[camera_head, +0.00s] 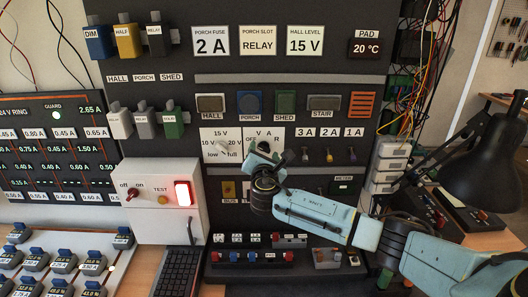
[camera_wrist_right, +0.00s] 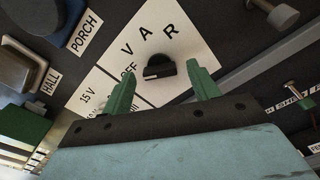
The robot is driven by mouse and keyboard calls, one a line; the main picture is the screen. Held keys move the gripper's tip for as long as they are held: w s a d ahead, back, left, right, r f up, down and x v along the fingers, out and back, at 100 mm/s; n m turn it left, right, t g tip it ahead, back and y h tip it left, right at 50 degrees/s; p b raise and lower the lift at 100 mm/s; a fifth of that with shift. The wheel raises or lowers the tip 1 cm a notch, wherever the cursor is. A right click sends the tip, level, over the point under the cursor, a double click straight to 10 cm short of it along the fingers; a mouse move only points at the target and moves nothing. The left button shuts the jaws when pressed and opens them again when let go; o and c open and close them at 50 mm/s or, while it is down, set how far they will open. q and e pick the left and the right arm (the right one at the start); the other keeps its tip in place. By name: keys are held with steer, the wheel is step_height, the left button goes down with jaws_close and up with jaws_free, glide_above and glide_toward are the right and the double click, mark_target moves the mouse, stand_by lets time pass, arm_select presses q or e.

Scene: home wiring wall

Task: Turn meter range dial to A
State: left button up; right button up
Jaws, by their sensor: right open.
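The meter range dial (camera_wrist_right: 160,69) is a small black knob on a white plate (camera_wrist_right: 192,45) marked OFF, V, A and R. In the right wrist view its white mark is at the knob's left end, on the side of the OFF label. My right gripper (camera_wrist_right: 166,82) is open, with its green fingers on either side of the dial and a gap to each; I cannot tell how deep they reach. In the head view my right gripper (camera_head: 262,158) is in front of the plate (camera_head: 283,132) and largely hides the dial. My left gripper is not in view.
A light knob (camera_head: 222,148) with a low-to-full voltage scale is just left of the meter plate. Small toggles (camera_head: 329,155) are to the right. Push buttons (camera_head: 248,103) are above. A white box (camera_head: 160,205) with a lit red switch projects at lower left.

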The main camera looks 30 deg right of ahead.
steer(key=shift+w+d, duration=0.25)
steer(key=shift+w, duration=0.15)
steer(key=c, duration=1)
